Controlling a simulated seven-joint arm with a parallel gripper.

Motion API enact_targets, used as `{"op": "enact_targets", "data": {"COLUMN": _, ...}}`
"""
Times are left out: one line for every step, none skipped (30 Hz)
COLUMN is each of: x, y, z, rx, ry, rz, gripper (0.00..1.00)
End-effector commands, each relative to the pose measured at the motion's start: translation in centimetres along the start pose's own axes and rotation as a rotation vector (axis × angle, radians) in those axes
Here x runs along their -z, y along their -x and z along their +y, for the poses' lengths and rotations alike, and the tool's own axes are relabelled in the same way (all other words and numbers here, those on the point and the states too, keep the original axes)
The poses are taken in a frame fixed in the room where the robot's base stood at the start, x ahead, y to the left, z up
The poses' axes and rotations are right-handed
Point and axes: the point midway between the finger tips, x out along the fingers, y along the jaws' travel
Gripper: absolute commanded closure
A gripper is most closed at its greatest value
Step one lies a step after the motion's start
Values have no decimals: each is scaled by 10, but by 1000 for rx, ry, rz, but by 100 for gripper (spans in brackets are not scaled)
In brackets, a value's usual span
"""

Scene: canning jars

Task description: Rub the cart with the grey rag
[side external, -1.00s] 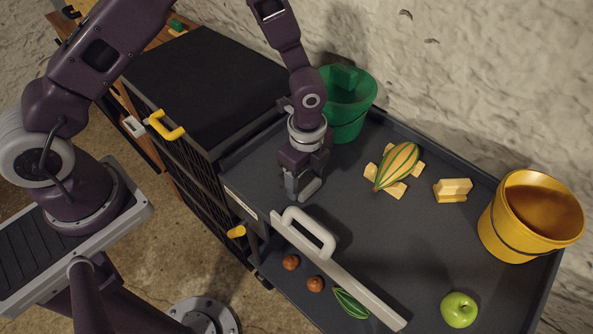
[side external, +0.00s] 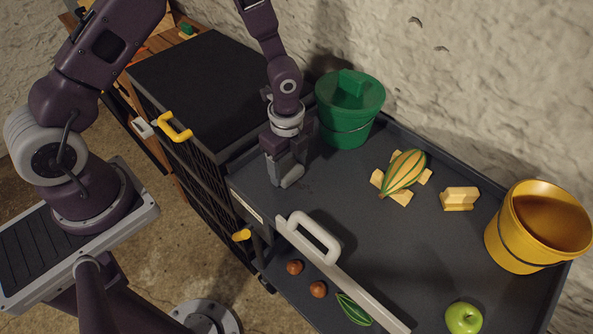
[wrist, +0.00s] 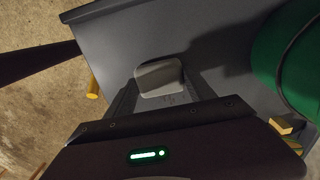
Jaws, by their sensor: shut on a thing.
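The cart (side external: 385,245) has a dark grey top with a raised rim. My gripper (side external: 288,181) points down at the left end of the cart top, in front of the green bucket. It is shut on the grey rag (wrist: 160,77), which shows as a small light grey block between the fingers in the wrist view. In the side view the rag (side external: 291,177) is low at the fingertips, at or just above the cart surface; I cannot tell if it touches.
A green bucket (side external: 348,112) stands behind my gripper. A striped gourd (side external: 404,171) on a yellow stand, a yellow block (side external: 459,198), a yellow bucket (side external: 535,230) and a green apple (side external: 463,318) are farther right. A white handle (side external: 315,235) rises at the front edge. The middle is clear.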

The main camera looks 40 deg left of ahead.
Motion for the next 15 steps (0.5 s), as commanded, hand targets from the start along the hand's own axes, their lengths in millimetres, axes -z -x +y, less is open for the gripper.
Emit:
{"op": "enact_targets", "data": {"x": -5, "y": 0, "z": 0, "rx": 0, "ry": 3, "rz": -1, "gripper": 75}}
{"op": "enact_targets", "data": {"x": -8, "y": 0, "z": 0, "rx": 0, "ry": 2, "rz": -1, "gripper": 75}}
{"op": "enact_targets", "data": {"x": -12, "y": 0, "z": 0, "rx": 0, "ry": 3, "rz": -1, "gripper": 75}}
{"op": "enact_targets", "data": {"x": -14, "y": 0, "z": 0, "rx": 0, "ry": 3, "rz": -1, "gripper": 75}}
{"op": "enact_targets", "data": {"x": -17, "y": 0, "z": 0, "rx": 0, "ry": 2, "rz": -1, "gripper": 75}}
{"op": "enact_targets", "data": {"x": -21, "y": 0, "z": 0, "rx": 0, "ry": 2, "rz": -1, "gripper": 75}}
{"op": "enact_targets", "data": {"x": -24, "y": 0, "z": 0, "rx": 0, "ry": 3, "rz": -1, "gripper": 75}}
{"op": "enact_targets", "data": {"x": -26, "y": 0, "z": 0, "rx": 0, "ry": 3, "rz": -1, "gripper": 75}}
{"op": "enact_targets", "data": {"x": -27, "y": 2, "z": 0, "rx": 1, "ry": 1, "rz": 0, "gripper": 75}}
{"op": "enact_targets", "data": {"x": -26, "y": 4, "z": 0, "rx": 1, "ry": 1, "rz": 0, "gripper": 75}}
{"op": "enact_targets", "data": {"x": -26, "y": 11, "z": -1, "rx": 3, "ry": 2, "rz": 0, "gripper": 75}}
{"op": "enact_targets", "data": {"x": -26, "y": 21, "z": -1, "rx": 4, "ry": 2, "rz": 0, "gripper": 75}}
{"op": "enact_targets", "data": {"x": -27, "y": 24, "z": 0, "rx": 2, "ry": 1, "rz": -1, "gripper": 75}}
{"op": "enact_targets", "data": {"x": -26, "y": 26, "z": 0, "rx": 1, "ry": 0, "rz": -1, "gripper": 75}}
{"op": "enact_targets", "data": {"x": -26, "y": 29, "z": 0, "rx": 1, "ry": -1, "rz": -1, "gripper": 75}}
